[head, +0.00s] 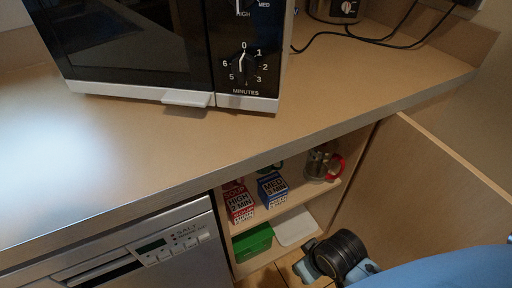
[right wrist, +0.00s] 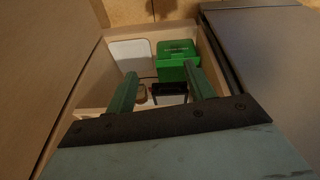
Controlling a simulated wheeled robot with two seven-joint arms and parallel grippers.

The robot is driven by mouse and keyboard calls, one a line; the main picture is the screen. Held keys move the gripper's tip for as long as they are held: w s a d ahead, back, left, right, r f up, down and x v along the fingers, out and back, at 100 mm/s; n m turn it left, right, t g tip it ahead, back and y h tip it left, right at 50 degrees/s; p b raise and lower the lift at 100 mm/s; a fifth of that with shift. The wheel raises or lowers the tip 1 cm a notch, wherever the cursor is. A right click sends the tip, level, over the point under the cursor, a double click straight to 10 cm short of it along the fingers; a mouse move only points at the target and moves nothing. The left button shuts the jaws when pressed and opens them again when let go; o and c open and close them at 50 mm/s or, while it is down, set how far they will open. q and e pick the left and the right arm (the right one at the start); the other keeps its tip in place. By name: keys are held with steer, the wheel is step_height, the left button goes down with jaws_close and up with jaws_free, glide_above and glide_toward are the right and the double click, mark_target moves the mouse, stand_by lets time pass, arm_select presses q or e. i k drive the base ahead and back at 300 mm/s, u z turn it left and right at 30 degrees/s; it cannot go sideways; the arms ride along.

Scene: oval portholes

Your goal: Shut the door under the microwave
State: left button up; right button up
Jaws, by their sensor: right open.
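The cupboard door (head: 430,190) is a wood-coloured panel. It stands wide open at the right of the open cupboard (head: 338,210) under the counter in the head view. In the right wrist view a brown panel that looks like the door (right wrist: 45,60) fills the left side. The microwave (head: 150,45) stands on the counter at upper left in the head view. My right gripper (right wrist: 162,88) is open and empty, with its two green fingers apart, pointing into the cupboard. In the head view my right arm comes in from the lower right, before the opening. My left gripper is out of view.
The upper shelf holds a red-and-white box (head: 238,201), a blue-and-white box (head: 272,190) and a red-handled pot (head: 322,164). Below are a green box (head: 252,243) and a white board (head: 295,227). A dishwasher (head: 185,245) adjoins on the left. The counter (head: 150,140) overhangs.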

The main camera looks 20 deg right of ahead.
mark_target(412, 197)
steer(key=u, duration=0.6)
steer(key=k, duration=0.85)
steer(key=z, duration=1)
